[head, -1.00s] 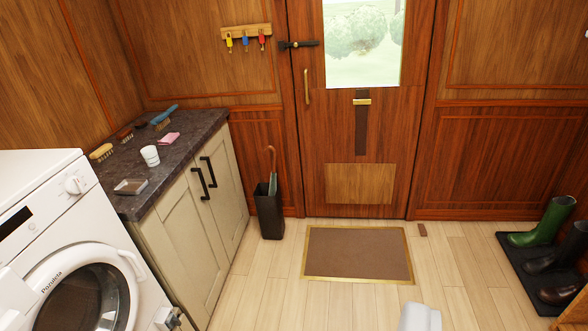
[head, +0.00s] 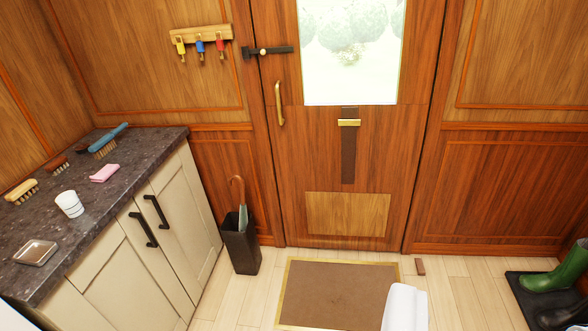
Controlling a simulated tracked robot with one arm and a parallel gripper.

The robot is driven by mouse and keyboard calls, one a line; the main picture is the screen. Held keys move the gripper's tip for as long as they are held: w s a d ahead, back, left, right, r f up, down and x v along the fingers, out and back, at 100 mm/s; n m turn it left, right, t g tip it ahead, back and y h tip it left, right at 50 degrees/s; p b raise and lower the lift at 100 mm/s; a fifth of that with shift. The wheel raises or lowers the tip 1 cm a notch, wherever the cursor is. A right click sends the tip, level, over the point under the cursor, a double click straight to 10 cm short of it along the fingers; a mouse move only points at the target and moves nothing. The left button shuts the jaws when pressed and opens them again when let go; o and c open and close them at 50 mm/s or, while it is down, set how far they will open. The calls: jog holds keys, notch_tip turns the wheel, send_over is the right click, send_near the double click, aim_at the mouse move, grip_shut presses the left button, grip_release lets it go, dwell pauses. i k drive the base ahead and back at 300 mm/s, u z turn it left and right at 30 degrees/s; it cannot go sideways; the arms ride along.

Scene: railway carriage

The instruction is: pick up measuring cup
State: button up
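A small white cup (head: 69,204), which I take to be the measuring cup, stands upright on the dark stone worktop (head: 110,225) at the left. It has faint ridges or lines round its side, and I cannot make out a handle. My gripper's fingers are not in view. A smooth white rounded part, likely of my own body, shows at the bottom right of centre, well away from the cup.
Near the cup are a pink cloth (head: 105,173), a small metal dish (head: 36,253) and several brushes. Below are cream cupboards (head: 130,262).

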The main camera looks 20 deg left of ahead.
aim_at(69, 201)
jog(key=i, duration=2.3)
jog(key=u, duration=2.95)
jog(key=i, duration=1)
jog(key=z, duration=0.1)
